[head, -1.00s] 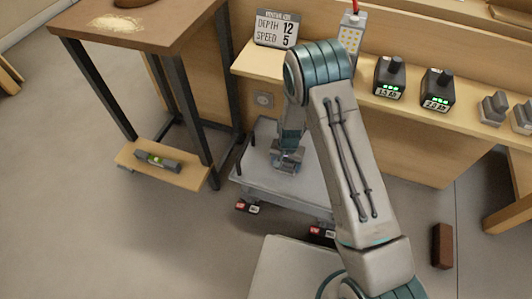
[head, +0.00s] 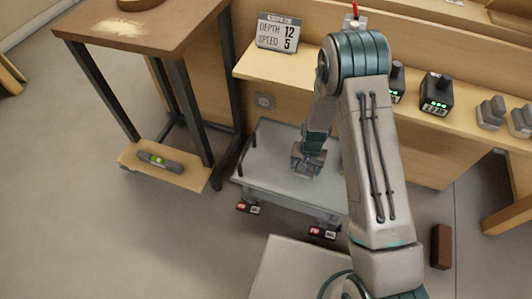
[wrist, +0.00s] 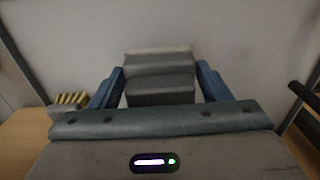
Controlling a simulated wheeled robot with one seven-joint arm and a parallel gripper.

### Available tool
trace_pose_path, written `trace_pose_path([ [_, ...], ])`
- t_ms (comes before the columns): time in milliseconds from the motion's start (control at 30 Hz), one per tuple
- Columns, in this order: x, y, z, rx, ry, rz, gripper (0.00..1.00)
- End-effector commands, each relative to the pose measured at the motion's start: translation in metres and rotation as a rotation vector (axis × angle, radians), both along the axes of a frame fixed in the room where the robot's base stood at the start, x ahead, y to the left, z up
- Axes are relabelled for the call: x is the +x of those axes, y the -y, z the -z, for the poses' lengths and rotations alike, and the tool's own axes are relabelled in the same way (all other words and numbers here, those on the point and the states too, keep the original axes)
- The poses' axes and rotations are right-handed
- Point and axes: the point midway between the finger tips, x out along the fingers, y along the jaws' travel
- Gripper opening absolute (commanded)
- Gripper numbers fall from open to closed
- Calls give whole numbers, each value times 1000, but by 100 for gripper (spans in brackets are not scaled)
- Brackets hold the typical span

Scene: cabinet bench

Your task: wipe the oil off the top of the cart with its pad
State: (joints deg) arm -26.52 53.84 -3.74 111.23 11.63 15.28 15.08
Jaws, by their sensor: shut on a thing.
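The cart (head: 265,160) is a low grey platform with dark end rails, standing below the bench. My gripper (head: 308,165) is down at the cart's top, toward its right part. In the wrist view my gripper (wrist: 160,92) is shut on a grey block-like pad (wrist: 160,88), with a blue finger on each side. A paler layer of the pad shows at its far edge, against the cart's grey top (wrist: 230,40). I cannot make out any oil on the part of the top that shows. My arm hides the cart's right end in the head view.
A wooden table (head: 175,40) with dark legs and a low shelf holding a level (head: 160,162) stands left of the cart. The bench (head: 420,130) behind holds a sign (head: 278,32) and chargers (head: 437,92).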

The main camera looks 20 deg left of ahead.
Motion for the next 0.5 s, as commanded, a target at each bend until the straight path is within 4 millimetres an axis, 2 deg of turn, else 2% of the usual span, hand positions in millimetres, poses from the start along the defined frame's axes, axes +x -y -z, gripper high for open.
trace_pose_path([
  [100, 1, 2, -14, 0, 1, 4, 52],
  [500, 2, 5, -48, -1, 0, 10, 52],
])
